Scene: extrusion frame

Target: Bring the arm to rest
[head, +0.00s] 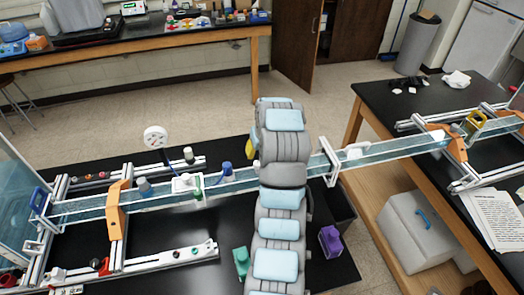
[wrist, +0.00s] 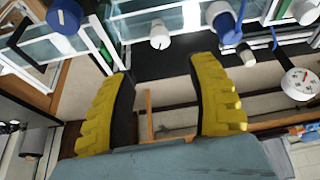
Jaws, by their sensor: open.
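My arm with its light blue pads stands upright in the middle of the head view, in front of the long glass-sided channel (head: 230,188). In the wrist view my gripper (wrist: 160,85) shows two yellow ribbed fingers with dark inner pads. They are wide apart with nothing between them. In the head view the gripper is mostly hidden behind the arm; a bit of yellow (head: 251,148) shows at the arm's left edge.
The channel runs across a black table (head: 190,235) to a second black bench (head: 400,125) at right. An orange bracket (head: 117,210), a white round gauge (head: 155,137) and a blue fitting (head: 227,168) are along it. A purple block (head: 330,241) and green block (head: 241,262) flank the arm.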

